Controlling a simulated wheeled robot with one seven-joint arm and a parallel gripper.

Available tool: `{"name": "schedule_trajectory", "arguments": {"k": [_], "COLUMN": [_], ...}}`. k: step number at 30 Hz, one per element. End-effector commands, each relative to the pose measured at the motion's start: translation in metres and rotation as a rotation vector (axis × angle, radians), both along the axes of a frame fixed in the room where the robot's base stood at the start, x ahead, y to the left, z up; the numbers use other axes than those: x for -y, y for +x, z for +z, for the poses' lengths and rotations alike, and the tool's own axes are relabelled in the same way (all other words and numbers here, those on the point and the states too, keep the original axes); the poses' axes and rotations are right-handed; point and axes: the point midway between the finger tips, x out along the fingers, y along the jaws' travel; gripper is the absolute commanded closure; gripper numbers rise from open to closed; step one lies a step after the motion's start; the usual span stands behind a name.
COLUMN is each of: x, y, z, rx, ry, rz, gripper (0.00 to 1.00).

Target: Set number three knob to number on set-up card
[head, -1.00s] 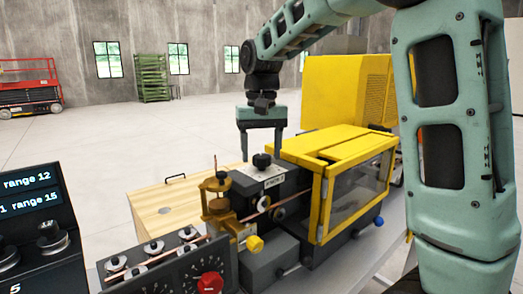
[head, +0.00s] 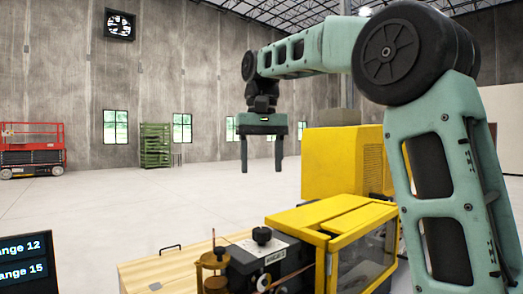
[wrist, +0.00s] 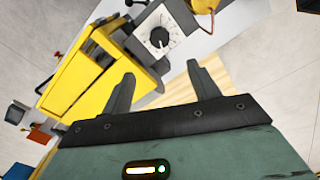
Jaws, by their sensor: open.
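My gripper (head: 261,168) is open and empty, fingers pointing down, in the air above and behind the machine. A black knob (head: 262,235) stands on a white plate on top of the machine; the plate's lettering is too small to read. The wrist view shows this knob (wrist: 159,38) with a light pointer line on its dial plate, beyond the open fingertips (wrist: 160,70) and apart from them. I cannot tell whether it is number three. No set-up card can be made out. A display (head: 24,258) at lower left partly shows "ange 12" and "ange 15".
A yellow guard (head: 335,225) with clear panels stands right of the knob, and a taller yellow housing (head: 345,162) behind it. A brass fitting (head: 212,262) is left of the knob. A wooden board (head: 160,268) with a handle lies further left. Open floor lies behind.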

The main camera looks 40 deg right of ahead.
Motion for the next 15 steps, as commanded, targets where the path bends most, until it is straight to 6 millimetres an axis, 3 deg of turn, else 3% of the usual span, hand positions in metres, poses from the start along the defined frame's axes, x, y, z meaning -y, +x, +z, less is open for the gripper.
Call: {"name": "schedule_trajectory", "arguments": {"k": [6,15], "x": [0.0,0.0], "y": [0.0,0.0], "z": [0.024,0.028], "rx": [0.0,-0.001], "ry": [0.0,0.0], "rz": [0.0,0.001], "gripper": [0.4,0.4]}}
